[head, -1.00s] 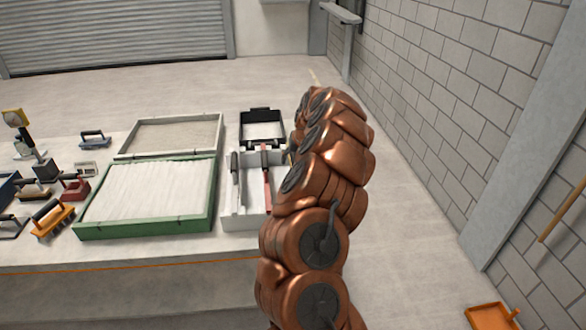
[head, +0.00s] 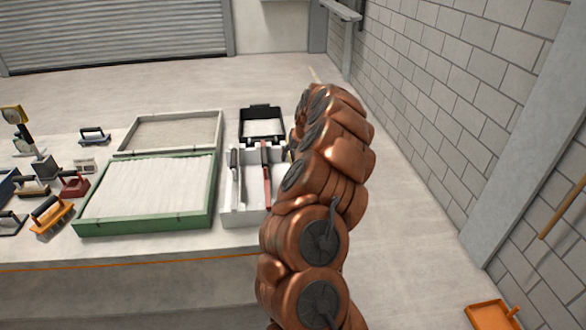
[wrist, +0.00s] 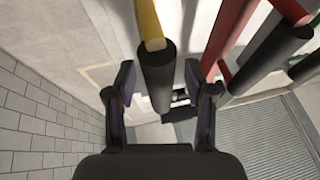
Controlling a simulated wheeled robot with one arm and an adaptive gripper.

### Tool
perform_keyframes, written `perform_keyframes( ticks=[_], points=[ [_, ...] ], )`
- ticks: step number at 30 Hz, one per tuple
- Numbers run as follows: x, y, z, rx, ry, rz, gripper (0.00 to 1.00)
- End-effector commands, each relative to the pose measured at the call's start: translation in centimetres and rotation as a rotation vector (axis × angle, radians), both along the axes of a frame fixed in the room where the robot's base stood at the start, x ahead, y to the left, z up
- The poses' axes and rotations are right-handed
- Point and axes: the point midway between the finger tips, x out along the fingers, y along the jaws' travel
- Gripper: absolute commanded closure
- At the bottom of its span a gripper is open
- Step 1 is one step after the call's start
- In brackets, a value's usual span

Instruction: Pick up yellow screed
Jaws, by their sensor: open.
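In the wrist view, the yellow screed (wrist: 148,22) shows as a yellow bar entering from the top edge, with a thick black grip (wrist: 158,75) at its near end. My gripper (wrist: 159,78) is open, with one finger on each side of this black grip. A gap shows on both sides, so the fingers look apart from it. In the head view my copper-coloured arm hides the gripper, and I cannot make out the yellow screed there.
A red-handled tool (wrist: 230,38) with a black grip lies close right of my gripper. In the head view, a white holder (head: 233,211) with long tools, a black bin (head: 262,109) and a green-framed sandbed (head: 140,226) stand on the bench. A block wall (head: 440,90) rises at right.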

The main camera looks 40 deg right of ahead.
Motion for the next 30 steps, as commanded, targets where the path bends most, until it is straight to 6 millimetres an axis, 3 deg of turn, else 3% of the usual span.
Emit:
perform_keyframes(
  ticks=[14, 30],
  points=[
    [-0.01, -0.01, -0.14, 0.000, 0.000, 0.000, 0.46],
    [-0.02, 0.00, -0.14, 0.000, 0.000, 0.000, 1.00]
  ],
)
